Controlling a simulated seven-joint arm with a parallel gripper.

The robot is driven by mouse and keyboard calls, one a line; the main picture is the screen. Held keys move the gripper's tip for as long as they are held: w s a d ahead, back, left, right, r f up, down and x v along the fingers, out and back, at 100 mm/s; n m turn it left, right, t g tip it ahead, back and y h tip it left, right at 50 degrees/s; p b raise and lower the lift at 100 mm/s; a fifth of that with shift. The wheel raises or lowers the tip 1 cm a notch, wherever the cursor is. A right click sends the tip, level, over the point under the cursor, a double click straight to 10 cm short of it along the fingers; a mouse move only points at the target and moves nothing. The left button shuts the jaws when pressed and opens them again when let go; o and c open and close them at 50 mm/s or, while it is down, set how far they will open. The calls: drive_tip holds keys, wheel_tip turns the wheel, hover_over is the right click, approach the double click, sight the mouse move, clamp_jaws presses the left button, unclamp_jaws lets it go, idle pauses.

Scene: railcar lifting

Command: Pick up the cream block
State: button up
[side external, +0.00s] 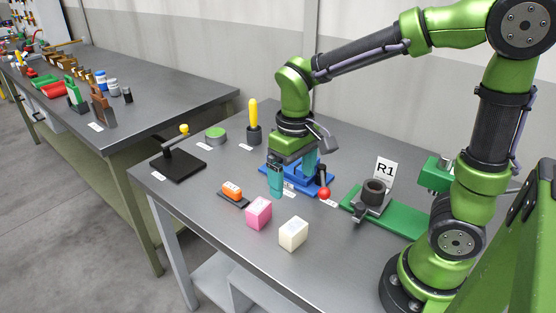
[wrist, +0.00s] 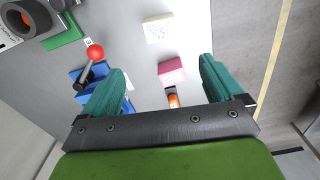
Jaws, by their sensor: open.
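The cream block (side external: 293,233) sits on the grey table near its front edge, right of a pink block (side external: 259,212). In the wrist view the cream block (wrist: 161,29) lies at the top middle, beyond the fingertips, with the pink block (wrist: 171,71) between it and my gripper. My gripper (side external: 290,178) points down above the table, behind and left of the cream block, apart from it. In the wrist view its teal fingers (wrist: 162,75) are spread wide with nothing held between them.
A blue base (side external: 308,178) with a red-knobbed lever (side external: 324,192) stands by my gripper. An orange item (side external: 232,190) lies left of the pink block. A grey cylinder fixture (side external: 374,193) on a green plate (side external: 405,220) stands right. The table around the cream block's right is clear.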

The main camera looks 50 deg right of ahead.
sight(294, 226)
wheel_tip(294, 226, down, 11)
drive_tip(key=shift+s+f, duration=0.1)
drive_tip(key=shift+s, duration=0.05)
drive_tip(key=f, duration=0.4)
drive_tip(key=shift+s+a+f, duration=0.1)
drive_tip(key=shift+s+f, duration=0.05)
drive_tip(key=shift+s, duration=0.25)
drive_tip(key=shift+f, duration=0.5)
drive_tip(key=shift+w, duration=0.1)
drive_tip(key=c, duration=1.3)
